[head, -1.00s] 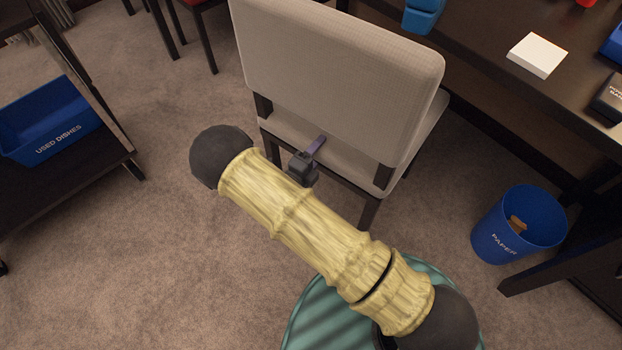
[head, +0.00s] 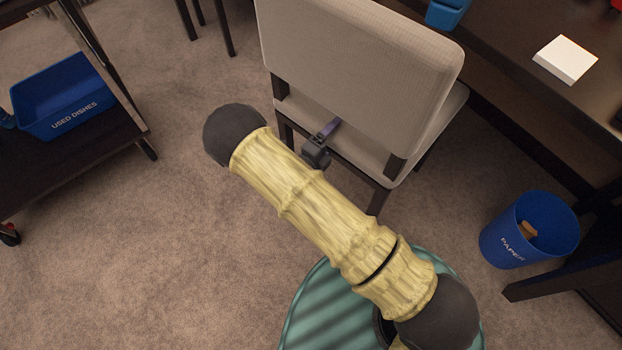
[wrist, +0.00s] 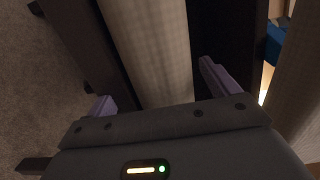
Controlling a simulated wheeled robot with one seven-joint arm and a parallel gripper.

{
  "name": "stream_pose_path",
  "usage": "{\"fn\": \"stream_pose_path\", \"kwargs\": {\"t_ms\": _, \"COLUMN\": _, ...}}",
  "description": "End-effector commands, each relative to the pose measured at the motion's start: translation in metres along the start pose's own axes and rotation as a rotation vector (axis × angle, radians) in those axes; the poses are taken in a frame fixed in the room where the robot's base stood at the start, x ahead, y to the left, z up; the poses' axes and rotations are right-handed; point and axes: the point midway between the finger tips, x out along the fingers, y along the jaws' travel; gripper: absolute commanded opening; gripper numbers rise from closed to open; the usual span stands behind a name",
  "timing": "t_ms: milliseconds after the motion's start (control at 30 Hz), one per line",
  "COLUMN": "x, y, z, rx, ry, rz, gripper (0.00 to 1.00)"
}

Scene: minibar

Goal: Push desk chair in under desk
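The desk chair (head: 360,65) has a beige padded back and dark legs, and its back faces me in the head view. Its seat (head: 435,125) is partly hidden behind the backrest. The dark desk (head: 500,75) stands beyond it on the right. My gripper (head: 328,130) is at the gap under the backrest, close to the rear of the seat. In the wrist view my gripper (wrist: 157,85) has its two purple fingers spread wide, with beige padding and dark frame of the chair (wrist: 150,45) in front of and between them. I cannot tell whether they touch it.
A blue paper bin (head: 530,230) stands on the carpet at the right, beside the desk's leg. A dark cart (head: 100,150) with a blue used-dishes tub (head: 65,105) is at the left. A white box (head: 565,60) lies on the desk. The carpet at lower left is clear.

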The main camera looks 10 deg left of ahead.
Motion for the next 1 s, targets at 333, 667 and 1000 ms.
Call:
{"fn": "stream_pose_path", "kwargs": {"t_ms": 333, "x": -0.006, "y": -0.002, "z": 0.004, "rx": -0.002, "ry": -0.011, "rz": -0.003, "gripper": 0.87}}
{"fn": "stream_pose_path", "kwargs": {"t_ms": 667, "x": -0.037, "y": -0.002, "z": 0.004, "rx": -0.002, "ry": -0.013, "rz": -0.003, "gripper": 0.87}}
{"fn": "stream_pose_path", "kwargs": {"t_ms": 1000, "x": -0.078, "y": -0.002, "z": 0.002, "rx": -0.002, "ry": -0.010, "rz": -0.004, "gripper": 0.87}}
